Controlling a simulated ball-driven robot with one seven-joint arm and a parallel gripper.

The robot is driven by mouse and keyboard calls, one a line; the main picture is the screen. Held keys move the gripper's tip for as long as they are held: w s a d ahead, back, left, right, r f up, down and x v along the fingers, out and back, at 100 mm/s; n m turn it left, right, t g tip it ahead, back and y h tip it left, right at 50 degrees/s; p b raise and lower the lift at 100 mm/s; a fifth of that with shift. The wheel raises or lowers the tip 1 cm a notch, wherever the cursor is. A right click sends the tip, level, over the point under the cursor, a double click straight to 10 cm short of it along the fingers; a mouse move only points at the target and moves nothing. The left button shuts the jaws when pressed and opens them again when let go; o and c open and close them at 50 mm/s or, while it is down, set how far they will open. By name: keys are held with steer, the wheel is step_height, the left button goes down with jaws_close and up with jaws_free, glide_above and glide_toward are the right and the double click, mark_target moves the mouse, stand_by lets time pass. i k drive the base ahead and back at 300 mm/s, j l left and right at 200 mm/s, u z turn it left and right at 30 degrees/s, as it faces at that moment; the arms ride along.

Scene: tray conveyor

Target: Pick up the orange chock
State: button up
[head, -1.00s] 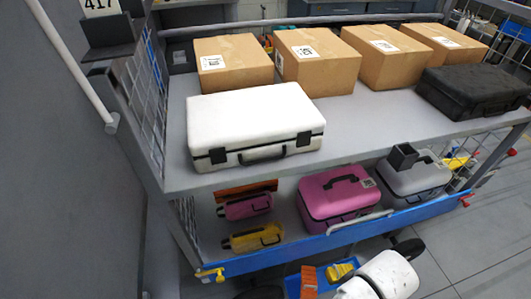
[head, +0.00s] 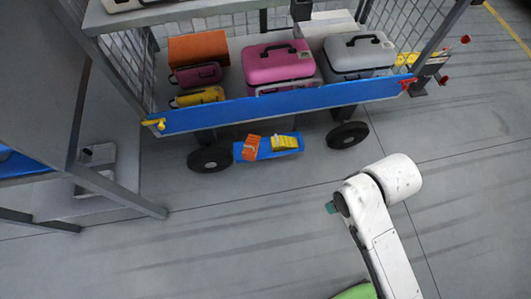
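The orange chock (head: 247,149) sits at the left end of a blue tray (head: 266,151) low under the cart, between two black wheels. A yellow chock (head: 285,142) lies on the same tray to its right. My white arm (head: 375,215) reaches up from the lower right, right of and nearer than the tray, with open floor between. My gripper is not visible, so its state does not show.
The cart's blue front rail (head: 280,110) runs above the chocks. Black wheels (head: 210,159) and (head: 347,135) flank the tray. The lower shelf holds a pink case (head: 275,64), a grey case (head: 358,55) and an orange box (head: 198,48). A grey rack (head: 110,195) stands left. The front floor is clear.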

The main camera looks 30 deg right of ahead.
mark_target(250, 152)
steer(key=i+j, duration=0.55)
steer(key=i, duration=0.3)
steer(key=i+j, duration=0.3)
steer(key=i+u, duration=0.05)
steer(key=i, duration=0.05)
